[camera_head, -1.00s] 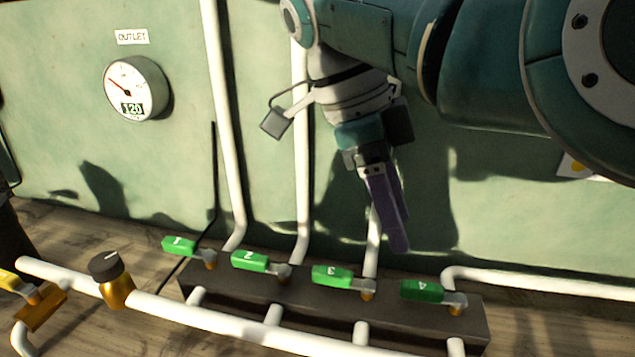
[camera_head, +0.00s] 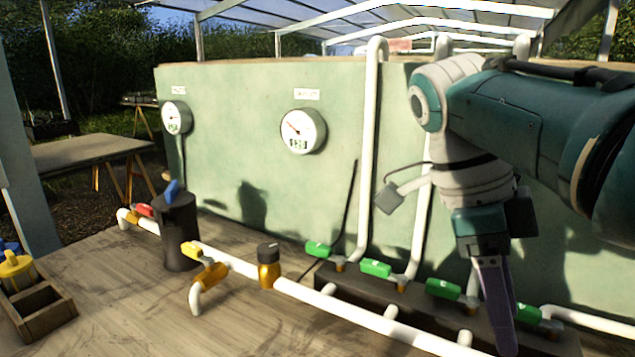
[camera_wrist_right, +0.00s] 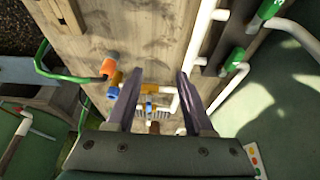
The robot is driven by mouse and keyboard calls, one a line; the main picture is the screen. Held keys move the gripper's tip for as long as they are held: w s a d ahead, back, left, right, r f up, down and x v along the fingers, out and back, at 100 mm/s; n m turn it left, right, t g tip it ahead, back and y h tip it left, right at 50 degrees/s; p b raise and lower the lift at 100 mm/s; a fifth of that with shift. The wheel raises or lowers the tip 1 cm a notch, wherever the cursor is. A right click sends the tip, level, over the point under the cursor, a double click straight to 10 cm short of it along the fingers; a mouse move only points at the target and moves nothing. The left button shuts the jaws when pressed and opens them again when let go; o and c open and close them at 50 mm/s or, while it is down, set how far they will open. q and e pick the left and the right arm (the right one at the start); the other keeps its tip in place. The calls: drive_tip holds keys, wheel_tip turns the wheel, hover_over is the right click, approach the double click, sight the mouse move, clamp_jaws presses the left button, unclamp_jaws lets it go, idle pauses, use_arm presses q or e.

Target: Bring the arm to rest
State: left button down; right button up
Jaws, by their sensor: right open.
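My right arm comes in from the right in the head view. Its gripper (camera_head: 497,305) points down in front of the green panel, over the right part of the valve manifold. In the wrist view the two purple fingers of the right gripper (camera_wrist_right: 158,85) stand apart with nothing held between them. In the head view one finger hides part of the manifold between the two rightmost green handles; whether it touches anything cannot be told. My left gripper is not in view.
Green-handled valves (camera_head: 376,268) sit on a dark manifold block (camera_head: 340,285). A white pipe (camera_head: 330,305) with a brass regulator (camera_head: 268,268) runs along the wooden bench (camera_head: 130,310). A black cylinder (camera_head: 178,235) and wooden crate (camera_head: 45,310) stand left. Two gauges (camera_head: 303,131) hang on the panel (camera_head: 230,100).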

drive_tip(key=s+d+f+n+t+y+p, duration=0.2)
drive_tip(key=s+f+n+t, duration=0.1)
drive_tip(key=s+f+n, duration=0.75)
drive_tip(key=s+a+r+n+t+y+p, duration=0.1)
drive_tip(key=s+r+n+t, duration=0.1)
drive_tip(key=s+r+n, duration=0.35)
drive_tip(key=s+a+r+n+t+y, duration=0.1)
drive_tip(key=s+r+n, duration=0.1)
drive_tip(key=s+n, duration=0.6)
use_arm(q)
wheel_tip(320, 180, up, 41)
drive_tip(key=p, duration=3.8)
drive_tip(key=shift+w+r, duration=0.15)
use_arm(e)
wheel_tip(320, 180, up, 38)
drive_tip(key=w+n, duration=0.2)
drive_tip(key=shift+w, duration=0.4)
drive_tip(key=shift+d, duration=0.1)
